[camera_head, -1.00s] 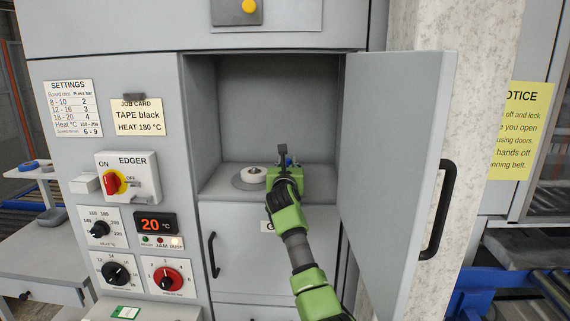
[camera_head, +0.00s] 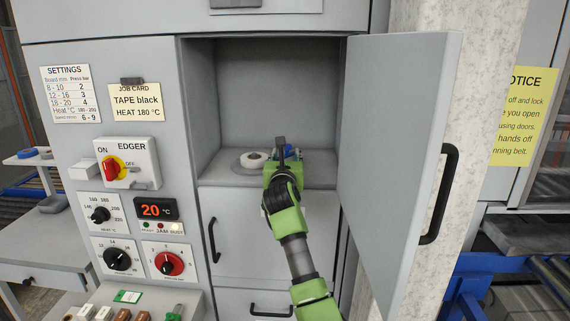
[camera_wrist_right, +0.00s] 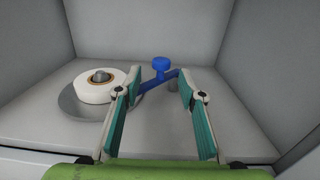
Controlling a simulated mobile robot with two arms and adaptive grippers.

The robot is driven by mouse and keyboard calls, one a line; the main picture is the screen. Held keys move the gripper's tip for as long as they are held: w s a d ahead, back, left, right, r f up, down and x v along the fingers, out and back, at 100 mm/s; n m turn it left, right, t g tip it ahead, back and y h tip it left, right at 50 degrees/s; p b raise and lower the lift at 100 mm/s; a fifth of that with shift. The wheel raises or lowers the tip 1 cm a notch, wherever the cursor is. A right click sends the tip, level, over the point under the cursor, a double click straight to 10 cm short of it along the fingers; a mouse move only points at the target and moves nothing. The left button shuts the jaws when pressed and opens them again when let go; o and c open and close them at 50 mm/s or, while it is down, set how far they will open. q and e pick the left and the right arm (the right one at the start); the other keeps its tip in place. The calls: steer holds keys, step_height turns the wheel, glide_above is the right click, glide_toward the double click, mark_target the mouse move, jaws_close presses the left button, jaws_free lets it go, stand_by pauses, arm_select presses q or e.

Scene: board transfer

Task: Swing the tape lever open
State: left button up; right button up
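The blue tape lever (camera_wrist_right: 160,76) with a round knob stands inside the open compartment, just beyond and between my right gripper's fingers in the right wrist view. Its arm slants down to the left, toward the tape roll. In the head view my right gripper (camera_head: 281,160) hides most of the lever. My right gripper (camera_wrist_right: 155,105) is open, its two teal-padded fingers apart with nothing visibly held. A white tape roll (camera_wrist_right: 100,86) sits on a grey disc to the left of the lever; it also shows in the head view (camera_head: 253,160). My left gripper is not in view.
The compartment door (camera_head: 395,160) stands open on the right, close to my right arm. The compartment walls enclose the gripper on both sides. An edger control panel (camera_head: 128,164) is on the left, with a job card (camera_head: 135,102) reading TAPE black.

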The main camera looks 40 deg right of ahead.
steer(key=shift+v, duration=3)
